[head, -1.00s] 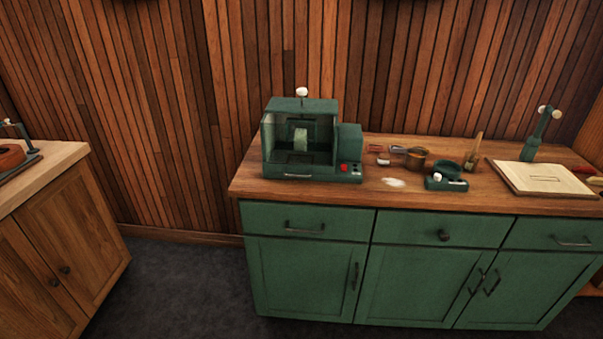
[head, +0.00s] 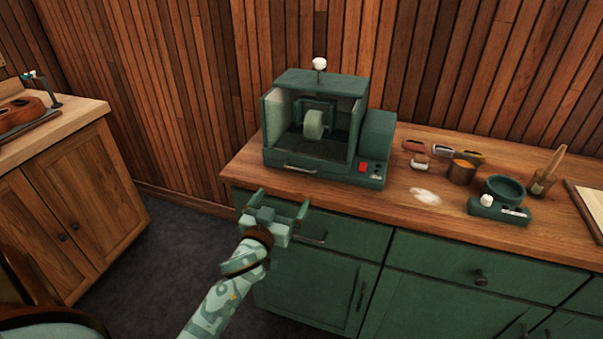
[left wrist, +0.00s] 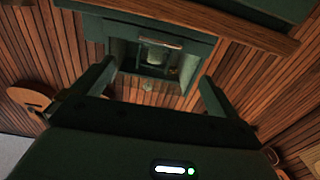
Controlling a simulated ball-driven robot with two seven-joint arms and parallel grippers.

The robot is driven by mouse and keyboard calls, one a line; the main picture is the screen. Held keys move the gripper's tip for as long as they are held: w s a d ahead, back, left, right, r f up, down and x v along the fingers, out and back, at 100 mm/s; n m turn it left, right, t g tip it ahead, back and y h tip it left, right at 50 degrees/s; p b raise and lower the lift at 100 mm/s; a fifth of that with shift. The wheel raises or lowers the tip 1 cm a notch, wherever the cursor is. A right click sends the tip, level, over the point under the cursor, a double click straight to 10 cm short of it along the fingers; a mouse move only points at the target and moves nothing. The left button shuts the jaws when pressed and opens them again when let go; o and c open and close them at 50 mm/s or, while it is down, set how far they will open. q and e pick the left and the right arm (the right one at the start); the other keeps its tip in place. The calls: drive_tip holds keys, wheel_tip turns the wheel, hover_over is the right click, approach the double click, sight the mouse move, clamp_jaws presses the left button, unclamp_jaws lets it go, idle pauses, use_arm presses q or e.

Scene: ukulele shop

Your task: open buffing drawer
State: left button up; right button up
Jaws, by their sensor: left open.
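The green buffing machine (head: 315,130) stands on the wooden counter, its open front showing a pale wheel. A small bar handle (head: 300,169) is on its lower front. Below the counter edge is the left green cabinet drawer (head: 350,234), with a bar handle (head: 314,239) partly behind my gripper. My left gripper (head: 280,206) is open and appears empty, in front of this drawer near the handle; contact cannot be told. In the left wrist view its two fingers (left wrist: 155,85) are spread, with the machine (left wrist: 155,52) beyond them. My right gripper is out of view.
A wooden counter (head: 390,201) runs right, bearing a mug (head: 461,172), a small green dish device (head: 500,200) and brushes. Another drawer (head: 460,276) is to the right. A wooden cabinet (head: 80,200) stands at left, with dark floor between.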

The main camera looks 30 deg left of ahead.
use_arm(q)
drive_tip(key=b+x, duration=0.2)
drive_tip(key=x, duration=0.9)
drive_tip(key=shift+w+f, duration=0.15)
drive_tip(key=shift+w, duration=0.1)
drive_tip(key=shift+w+a, duration=0.1)
drive_tip(key=shift+w, duration=0.4)
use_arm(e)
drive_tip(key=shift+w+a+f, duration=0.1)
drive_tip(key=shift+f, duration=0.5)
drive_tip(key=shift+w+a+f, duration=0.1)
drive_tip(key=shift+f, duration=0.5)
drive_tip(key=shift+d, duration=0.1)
